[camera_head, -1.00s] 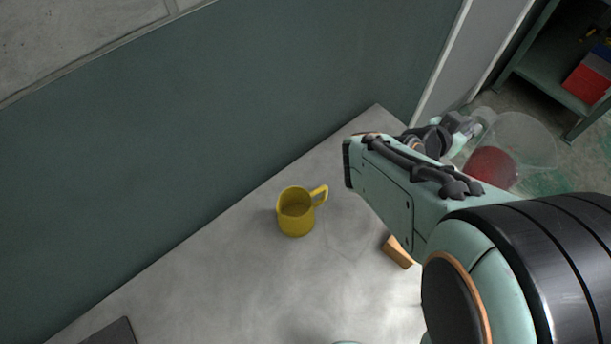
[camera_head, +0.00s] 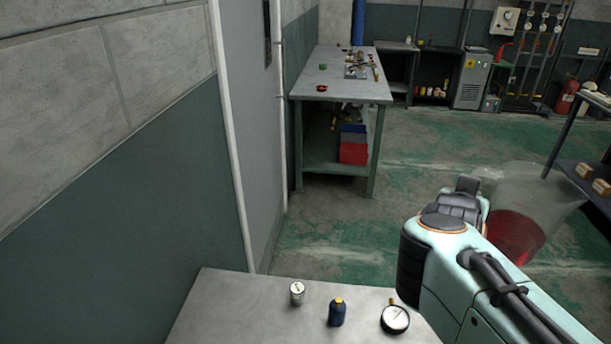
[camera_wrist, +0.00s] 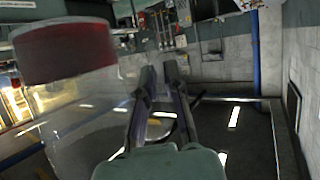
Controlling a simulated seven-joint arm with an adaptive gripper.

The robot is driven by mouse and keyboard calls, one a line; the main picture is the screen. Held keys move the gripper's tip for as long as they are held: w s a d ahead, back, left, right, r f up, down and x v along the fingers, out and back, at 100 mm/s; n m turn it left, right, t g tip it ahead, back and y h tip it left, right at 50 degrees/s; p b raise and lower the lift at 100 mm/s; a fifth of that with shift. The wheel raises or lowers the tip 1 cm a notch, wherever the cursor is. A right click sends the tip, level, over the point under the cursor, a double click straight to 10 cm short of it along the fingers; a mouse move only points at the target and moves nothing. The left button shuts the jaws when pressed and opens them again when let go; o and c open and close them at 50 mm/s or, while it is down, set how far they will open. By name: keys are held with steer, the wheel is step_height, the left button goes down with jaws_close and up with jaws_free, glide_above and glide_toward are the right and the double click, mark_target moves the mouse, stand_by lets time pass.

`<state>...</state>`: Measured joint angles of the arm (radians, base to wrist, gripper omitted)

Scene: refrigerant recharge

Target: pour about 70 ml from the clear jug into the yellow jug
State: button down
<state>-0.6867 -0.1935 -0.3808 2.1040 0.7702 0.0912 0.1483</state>
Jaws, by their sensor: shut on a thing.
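The clear jug (camera_head: 548,200) is held out at the right of the head view, with red liquid (camera_head: 514,236) low inside it. My gripper (camera_head: 482,184) is shut on it at its left side; the exact contact is hard to see. In the wrist view the gripper's fingers (camera_wrist: 160,84) reach forward, and the jug's red liquid (camera_wrist: 64,52) shows at the upper left, blurred through the clear wall. The jug is off the bench, over the floor in the picture. The yellow jug is in neither current view.
A grey bench top (camera_head: 232,308) below carries a white can (camera_head: 297,294), a blue bottle (camera_head: 337,313) and a round gauge (camera_head: 395,319). A wall runs along the left. A far workbench (camera_head: 340,88) holds small parts. Green-grey floor between is open.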

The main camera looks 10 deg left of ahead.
steer(key=s+a+f+n+y, duration=0.1)
steer(key=a+f+n+y, duration=0.35)
steer(key=f, duration=0.35)
steer(key=s+a+f+n+g+y, duration=0.1)
steer(key=s+a+f+n+y, duration=0.1)
steer(key=a+f+n+y, duration=0.35)
steer(key=s+a+f+n+y, duration=0.1)
steer(key=a+f+n+y, duration=0.3)
steer(key=f, duration=0.5)
steer(key=s+a+f+n+g+y, duration=0.3)
steer(key=s+a+n+g, duration=0.4)
steer(key=s, duration=0.3)
steer(key=s+a+f+n+g+y, duration=0.2)
steer(key=s+a+f+n+g, duration=0.25)
steer(key=s+n+g, duration=0.35)
steer(key=s+f+n+g+h, duration=0.1)
steer(key=s+f+n+g, duration=0.1)
steer(key=s, duration=0.3)
steer(key=s+f+n+g+h, duration=0.2)
steer(key=s+g, duration=0.1)
steer(key=s, duration=0.2)
steer(key=s+d+f+n+g+h, duration=0.1)
steer(key=s+f+n+g+h, duration=0.1)
steer(key=s, duration=0.3)
steer(key=shift+s+d+f, duration=0.1)
steer(key=shift+s+f, duration=0.05)
steer(key=shift+w, duration=0.2)
